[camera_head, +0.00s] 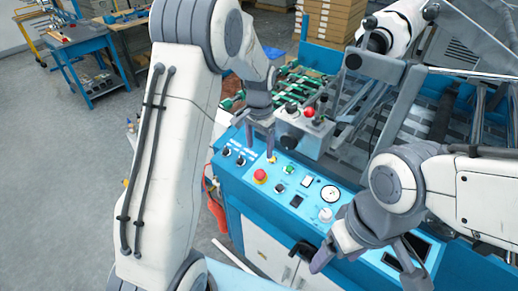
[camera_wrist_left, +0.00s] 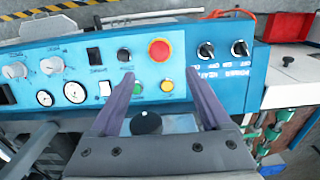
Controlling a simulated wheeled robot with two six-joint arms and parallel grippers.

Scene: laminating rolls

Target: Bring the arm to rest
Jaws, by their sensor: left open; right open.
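My left gripper (camera_head: 260,150) hangs over the blue control panel (camera_head: 240,172) in the head view, fingers pointing down. In the left wrist view its two purple-grey fingers (camera_wrist_left: 159,82) are spread with nothing between them. Beyond the fingertips the panel shows a red mushroom button (camera_wrist_left: 159,50), a green button (camera_wrist_left: 137,88) and a yellow button (camera_wrist_left: 167,86). Whether the fingertips touch the panel cannot be told. My right gripper (camera_head: 366,256) is low at the right of the head view, over the panel's near right part, fingers apart and empty. My right arm partly hides the panel there.
Black knobs (camera_wrist_left: 206,49) and a round gauge (camera_head: 330,193) sit on the panel. A grey box with a red button (camera_head: 309,112) stands behind it. Machine rollers and frame fill the right. A blue workbench (camera_head: 85,55) stands far left; grey floor (camera_head: 60,150) is open.

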